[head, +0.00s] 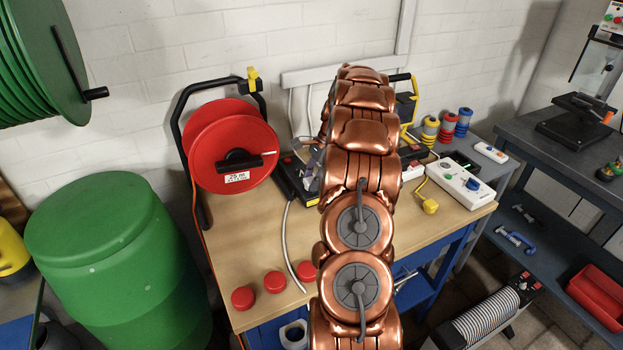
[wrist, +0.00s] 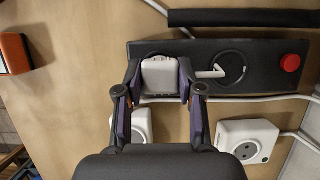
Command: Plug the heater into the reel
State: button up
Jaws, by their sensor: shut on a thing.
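A red cable reel (head: 215,130) in a black frame stands at the back left of the workbench in the head view. A ribbed heater (head: 488,320) with red parts stands low at the bottom right. In the wrist view, my gripper (wrist: 160,76) is shut on a white plug (wrist: 160,72) at the left part of a black socket panel (wrist: 205,55). The plug covers that part; I cannot tell whether it is seated. A round socket (wrist: 231,67) shows open to its right. In the head view, my arm hides most of the gripper area and the plug.
A white socket cube (wrist: 243,140) stands in front of the panel, and another (wrist: 141,127) is partly behind my gripper. A red button (wrist: 290,63) is at the panel's right end. Red caps (head: 274,282) lie on the bench front. A power strip (head: 455,180) lies right of my arm.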

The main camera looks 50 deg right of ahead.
jog(key=shift+f, duration=0.1)
jog(key=o, duration=1.1)
jog(key=shift+o, duration=0.2)
jog(key=v, duration=1.2)
